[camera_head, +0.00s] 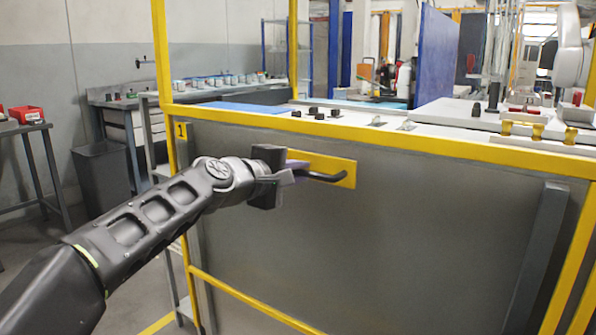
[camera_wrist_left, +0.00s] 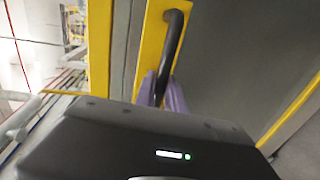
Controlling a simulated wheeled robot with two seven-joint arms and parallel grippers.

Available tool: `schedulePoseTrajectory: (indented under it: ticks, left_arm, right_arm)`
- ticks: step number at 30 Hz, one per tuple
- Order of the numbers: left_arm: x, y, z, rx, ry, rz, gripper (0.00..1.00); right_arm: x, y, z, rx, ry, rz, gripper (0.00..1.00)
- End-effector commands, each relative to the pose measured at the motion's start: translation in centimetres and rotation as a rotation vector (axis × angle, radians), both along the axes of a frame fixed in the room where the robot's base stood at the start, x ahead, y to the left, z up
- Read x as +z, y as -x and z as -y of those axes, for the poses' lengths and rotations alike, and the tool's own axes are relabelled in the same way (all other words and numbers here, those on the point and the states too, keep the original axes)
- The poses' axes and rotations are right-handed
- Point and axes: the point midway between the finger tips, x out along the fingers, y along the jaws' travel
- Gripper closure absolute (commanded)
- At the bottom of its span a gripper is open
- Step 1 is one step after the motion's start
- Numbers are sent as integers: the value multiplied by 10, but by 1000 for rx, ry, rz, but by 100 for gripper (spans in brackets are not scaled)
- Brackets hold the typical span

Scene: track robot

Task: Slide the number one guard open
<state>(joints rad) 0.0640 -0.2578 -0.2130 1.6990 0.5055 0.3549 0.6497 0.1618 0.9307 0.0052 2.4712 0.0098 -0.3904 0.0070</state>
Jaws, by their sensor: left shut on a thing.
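The number one guard (camera_head: 400,225) is a large grey panel in a yellow frame, with a yellow "1" label (camera_head: 181,131) at its upper left. A black bar handle (camera_head: 328,177) sits on a yellow plate (camera_head: 345,170) near the panel's upper left. My left gripper (camera_head: 293,172) is shut on the handle's left part. In the left wrist view, the purple fingers (camera_wrist_left: 163,95) close around the lower part of the black handle (camera_wrist_left: 174,45), and the gripper body hides what lies below. My right gripper does not show.
A yellow rail (camera_head: 400,143) runs along the guard's top, and a yellow post (camera_head: 163,60) stands at its left. Behind is a white worktop with small black parts (camera_head: 315,112). A grey bin (camera_head: 103,175) and a bench with a red box (camera_head: 27,114) stand at left.

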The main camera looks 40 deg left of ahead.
Motion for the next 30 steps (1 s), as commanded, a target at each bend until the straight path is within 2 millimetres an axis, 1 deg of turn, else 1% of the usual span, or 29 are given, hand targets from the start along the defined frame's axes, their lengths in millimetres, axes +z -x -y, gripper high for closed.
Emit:
schedulePoseTrajectory:
  ticks: [1, 9, 10, 15, 18, 26, 30]
  left_arm:
    - [-2, 0, 1, -2, 0, -2, 100]
    - [-1, 0, 1, -2, 0, -2, 100]
    - [-1, 0, 1, -2, 0, -2, 85]
    - [-1, 0, 0, -1, 0, -1, 71]
    - [-1, 0, 0, -1, 0, -1, 64]
    - [0, 1, 0, 0, 0, 1, 64]
    - [3, 10, 0, 1, 1, 1, 64]
  right_arm:
    - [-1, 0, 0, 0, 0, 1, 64]
    - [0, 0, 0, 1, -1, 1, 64]
    - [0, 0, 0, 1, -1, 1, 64]
    - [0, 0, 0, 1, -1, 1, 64]
    - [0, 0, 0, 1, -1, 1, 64]
    - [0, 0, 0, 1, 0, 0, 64]
    - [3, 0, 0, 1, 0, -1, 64]
